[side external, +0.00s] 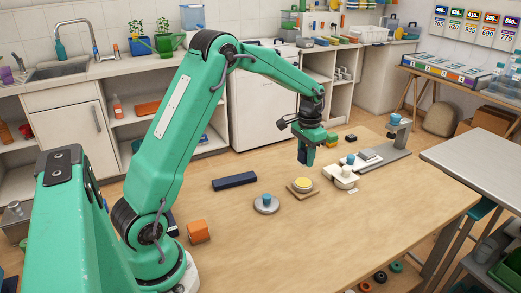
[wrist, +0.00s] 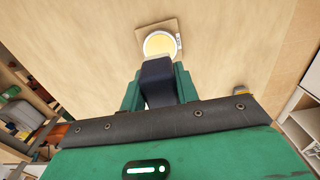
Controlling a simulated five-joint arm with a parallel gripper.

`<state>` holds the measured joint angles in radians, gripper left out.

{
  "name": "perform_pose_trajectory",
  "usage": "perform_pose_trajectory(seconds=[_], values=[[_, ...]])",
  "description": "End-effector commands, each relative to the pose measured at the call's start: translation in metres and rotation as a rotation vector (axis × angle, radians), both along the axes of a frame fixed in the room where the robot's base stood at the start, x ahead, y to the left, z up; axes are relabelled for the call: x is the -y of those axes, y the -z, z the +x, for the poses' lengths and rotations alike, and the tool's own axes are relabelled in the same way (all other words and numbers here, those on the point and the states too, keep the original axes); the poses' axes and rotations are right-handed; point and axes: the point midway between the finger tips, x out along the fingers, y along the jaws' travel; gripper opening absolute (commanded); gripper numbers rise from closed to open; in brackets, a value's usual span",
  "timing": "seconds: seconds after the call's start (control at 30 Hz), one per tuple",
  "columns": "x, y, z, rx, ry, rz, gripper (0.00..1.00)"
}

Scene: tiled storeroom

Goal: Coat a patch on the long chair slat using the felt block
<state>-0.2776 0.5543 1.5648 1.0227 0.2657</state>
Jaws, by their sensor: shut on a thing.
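My gripper (side external: 305,158) is shut on a dark navy block, likely the felt block (wrist: 158,80), and holds it above the table. The block points down between the green fingers in the wrist view. A round dish with a yellow fill (side external: 303,185) sits on a square wooden plate below and just in front of the gripper. The dish also shows just beyond the block in the wrist view (wrist: 160,43). A long dark navy bar (side external: 234,181) lies flat to the left. I cannot tell for sure which piece is the long chair slat.
A grey disc with a blue knob (side external: 266,206) and an orange block (side external: 199,231) stand on the table (side external: 350,240). A white holder (side external: 341,178) and a long grey base with a blue-topped post (side external: 397,130) stand right. The front right tabletop is clear.

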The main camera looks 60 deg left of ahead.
Motion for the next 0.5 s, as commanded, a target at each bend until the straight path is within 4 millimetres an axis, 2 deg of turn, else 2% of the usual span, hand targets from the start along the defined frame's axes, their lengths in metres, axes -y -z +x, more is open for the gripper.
perform_pose_trajectory(seconds=[0.27,0.5], values=[[-0.001,0.004,0.0,-0.001,-0.001,0.0,0.12],[-0.001,0.016,0.0,-0.001,-0.001,0.0,0.12]])
